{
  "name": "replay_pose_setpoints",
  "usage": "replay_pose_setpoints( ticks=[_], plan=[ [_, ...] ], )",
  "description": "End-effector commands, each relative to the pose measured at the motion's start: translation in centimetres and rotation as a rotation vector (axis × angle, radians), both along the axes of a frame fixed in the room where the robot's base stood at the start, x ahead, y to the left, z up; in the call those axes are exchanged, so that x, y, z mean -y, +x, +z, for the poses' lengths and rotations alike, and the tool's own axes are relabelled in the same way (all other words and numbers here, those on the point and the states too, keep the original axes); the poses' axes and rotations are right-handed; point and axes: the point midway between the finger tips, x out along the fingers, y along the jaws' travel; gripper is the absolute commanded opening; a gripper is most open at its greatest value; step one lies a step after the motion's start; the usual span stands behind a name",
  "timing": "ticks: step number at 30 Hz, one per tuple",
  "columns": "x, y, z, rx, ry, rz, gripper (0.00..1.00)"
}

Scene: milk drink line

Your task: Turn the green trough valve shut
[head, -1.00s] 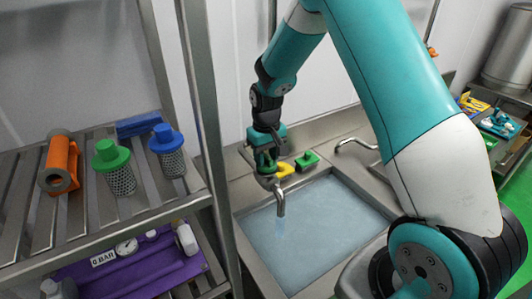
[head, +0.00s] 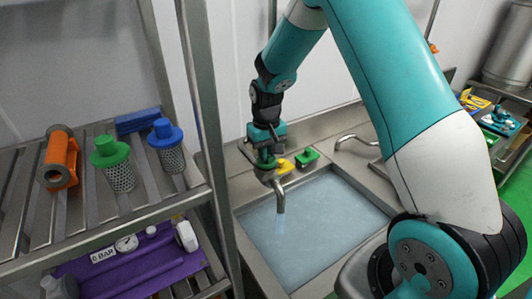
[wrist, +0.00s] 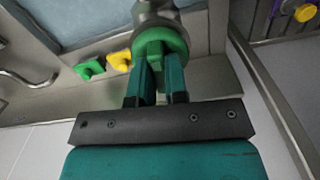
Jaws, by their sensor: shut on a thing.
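The green valve handle (wrist: 160,42) is round with a raised grip and sits on the metal pipe of the trough tap. My gripper (wrist: 156,62) is shut on its raised grip, with one finger on each side. In the head view, my gripper (head: 265,160) is over the back left corner of the trough, and the valve is partly hidden under it. The metal spout (head: 279,190) curves down in front of it. A stream of water (head: 280,222) falls from the spout into the water-filled trough (head: 230,215).
A yellow piece (head: 286,166) and a green piece (head: 307,155) are on the ledge beside the valve. A second spout (head: 352,138) stands to the right. A slatted rack (head: 85,212) with a metal post (head: 207,110) stands close on the left.

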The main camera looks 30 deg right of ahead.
Motion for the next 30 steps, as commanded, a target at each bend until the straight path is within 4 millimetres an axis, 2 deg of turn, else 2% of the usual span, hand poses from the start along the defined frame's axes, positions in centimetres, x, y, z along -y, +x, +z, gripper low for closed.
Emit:
replay_pose_setpoints(
  ticks=[30],
  plan=[
    [0.05,0.09,0.04,0.003,0.000,-0.936,0.00]
  ],
)
